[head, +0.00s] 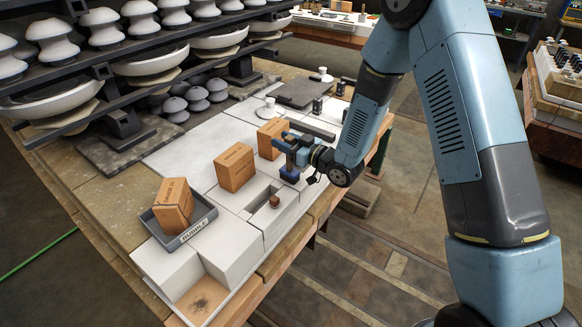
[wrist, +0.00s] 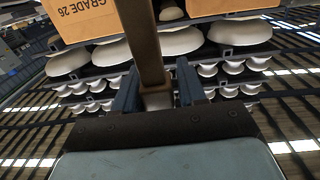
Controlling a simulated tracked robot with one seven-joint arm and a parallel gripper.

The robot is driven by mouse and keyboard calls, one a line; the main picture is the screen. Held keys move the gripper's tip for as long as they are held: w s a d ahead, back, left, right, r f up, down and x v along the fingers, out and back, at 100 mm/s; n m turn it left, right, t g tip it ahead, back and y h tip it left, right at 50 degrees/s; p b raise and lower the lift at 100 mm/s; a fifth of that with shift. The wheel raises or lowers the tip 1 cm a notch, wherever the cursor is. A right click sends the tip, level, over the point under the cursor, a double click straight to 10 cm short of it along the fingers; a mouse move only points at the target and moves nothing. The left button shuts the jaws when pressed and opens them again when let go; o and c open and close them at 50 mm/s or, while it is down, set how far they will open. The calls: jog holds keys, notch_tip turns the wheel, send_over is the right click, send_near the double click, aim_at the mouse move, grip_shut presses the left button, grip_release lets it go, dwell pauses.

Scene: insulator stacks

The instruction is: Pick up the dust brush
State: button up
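My gripper (head: 288,158) is low over the white bench top, at the right of the wooden boxes. In the wrist view its two blue fingers (wrist: 157,90) stand apart. A long brown-grey bar (wrist: 146,40) runs between them from the top of the picture and ends in a wider block close to the palm. It may be the dust brush; its bristles do not show. Contact of both fingers with it is not clear. In the head view a grey bar (head: 312,130) shows just behind the gripper; I cannot tell if it is the same thing.
A small red-brown block (head: 275,201) sits in a slot of the white blocks. Insulator shelves (head: 95,75) rise behind. Dark cylinders (head: 317,105) stand at the far end.

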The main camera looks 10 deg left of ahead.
jog(key=c, duration=0.7)
jog(key=shift+r, duration=0.1)
